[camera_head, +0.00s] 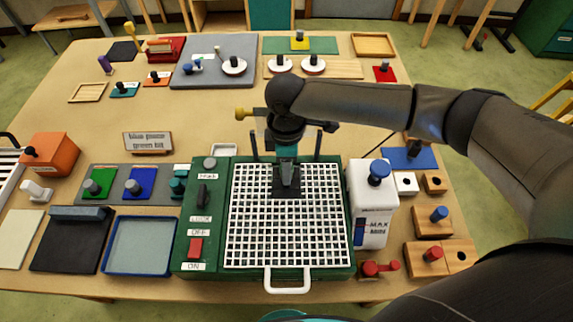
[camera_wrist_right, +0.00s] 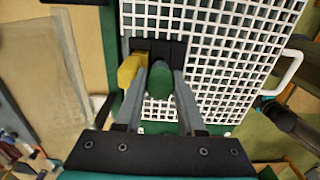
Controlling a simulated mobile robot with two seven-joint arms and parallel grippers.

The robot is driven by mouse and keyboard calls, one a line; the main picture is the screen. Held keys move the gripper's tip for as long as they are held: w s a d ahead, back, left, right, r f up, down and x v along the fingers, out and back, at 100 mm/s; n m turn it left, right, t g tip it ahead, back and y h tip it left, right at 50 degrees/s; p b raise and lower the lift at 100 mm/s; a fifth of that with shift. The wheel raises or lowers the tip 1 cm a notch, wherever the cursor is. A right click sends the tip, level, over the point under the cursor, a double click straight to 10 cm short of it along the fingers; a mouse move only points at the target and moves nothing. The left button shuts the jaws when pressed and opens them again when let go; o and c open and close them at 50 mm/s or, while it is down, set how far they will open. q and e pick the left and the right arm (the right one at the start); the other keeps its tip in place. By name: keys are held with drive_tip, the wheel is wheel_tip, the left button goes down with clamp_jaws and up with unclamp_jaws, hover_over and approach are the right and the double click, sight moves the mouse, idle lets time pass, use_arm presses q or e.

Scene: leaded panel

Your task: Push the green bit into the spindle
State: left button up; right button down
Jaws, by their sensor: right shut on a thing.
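My right gripper (camera_head: 288,180) points down over the white grid top of the green machine (camera_head: 215,172). In the right wrist view its two grey fingers (camera_wrist_right: 161,70) are shut on a dark green rounded piece, which I take to be the green bit (camera_wrist_right: 161,82). A black block (camera_head: 287,190) sits in the grid right at the fingertips; it also shows in the wrist view (camera_wrist_right: 175,48). The spindle itself is hidden by the fingers and this block, so I cannot tell how deep the bit sits. My left gripper is not in view.
A white bottle marked MAX and MIN (camera_head: 375,205) stands right of the machine. A yellow piece (camera_wrist_right: 129,68) is beside the left finger in the wrist view. Left are a grey rack (camera_head: 115,172) and a blue tray (camera_head: 140,245). The table's middle left is mostly clear.

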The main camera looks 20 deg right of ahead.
idle(0.4)
drive_tip(key=shift+p, duration=0.5)
drive_tip(key=shift+f+b, duration=0.3)
drive_tip(key=shift+f, duration=0.25)
drive_tip(key=shift+c, duration=2.2)
unclamp_jaws()
drive_tip(key=shift+s, duration=0.1)
wheel_tip(320, 180, up, 15)
drive_tip(key=shift+r, duration=0.15)
drive_tip(key=shift+a, duration=0.1)
